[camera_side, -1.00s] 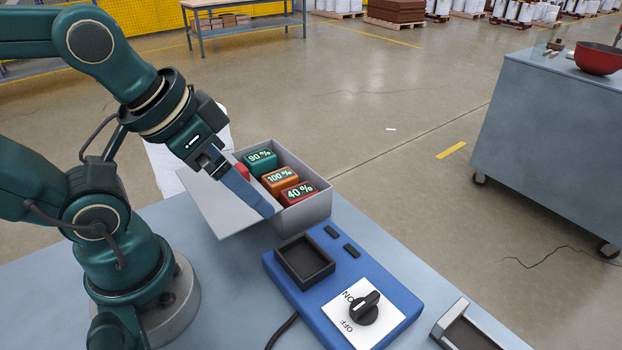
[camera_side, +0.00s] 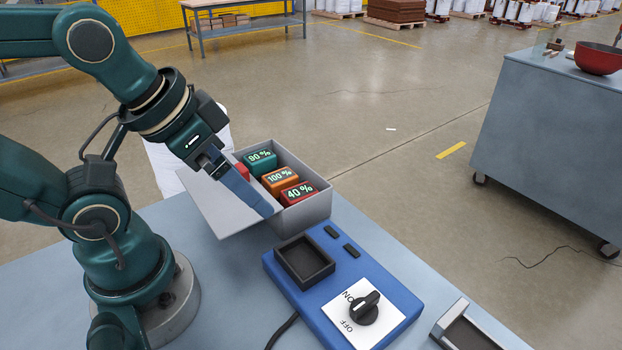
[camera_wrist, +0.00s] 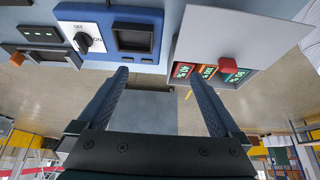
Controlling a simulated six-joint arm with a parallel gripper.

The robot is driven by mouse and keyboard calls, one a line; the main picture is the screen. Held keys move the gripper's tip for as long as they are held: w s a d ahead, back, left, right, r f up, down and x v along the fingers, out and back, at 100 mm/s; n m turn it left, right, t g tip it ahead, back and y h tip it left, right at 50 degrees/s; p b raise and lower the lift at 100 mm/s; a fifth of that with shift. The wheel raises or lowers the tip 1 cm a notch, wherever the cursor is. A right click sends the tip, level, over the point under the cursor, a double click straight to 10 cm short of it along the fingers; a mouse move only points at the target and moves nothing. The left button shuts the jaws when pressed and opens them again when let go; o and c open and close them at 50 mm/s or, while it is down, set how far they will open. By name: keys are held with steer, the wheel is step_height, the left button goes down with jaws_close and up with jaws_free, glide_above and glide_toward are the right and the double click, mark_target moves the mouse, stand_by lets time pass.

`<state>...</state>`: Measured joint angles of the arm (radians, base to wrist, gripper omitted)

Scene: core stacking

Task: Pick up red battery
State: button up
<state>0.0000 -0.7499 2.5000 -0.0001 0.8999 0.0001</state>
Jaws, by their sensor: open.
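The red battery (camera_side: 300,193) is marked 40 % and stands in the grey box (camera_side: 312,213), nearest the near wall. In the wrist view the red battery (camera_wrist: 182,71) shows at the left of the row. The orange battery (camera_side: 280,179), marked 100 %, and the teal battery (camera_side: 260,161), marked 90 %, stand behind it. My gripper (camera_side: 266,210) is open and empty. In the side view its fingers pass in front of the box's open lid. In the wrist view my gripper (camera_wrist: 158,76) has its fingers wide apart, with the red battery left of the right fingertip.
The pale lid (camera_side: 212,208) with a red knob (camera_side: 242,171) stands open on the arm's side of the box. A blue switch panel (camera_side: 342,284) with an empty black socket (camera_side: 304,262) lies in front. A grey device (camera_side: 466,329) is at the near right.

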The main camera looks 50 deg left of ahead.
stand_by(0.4)
steer(key=shift+c, duration=1.2)
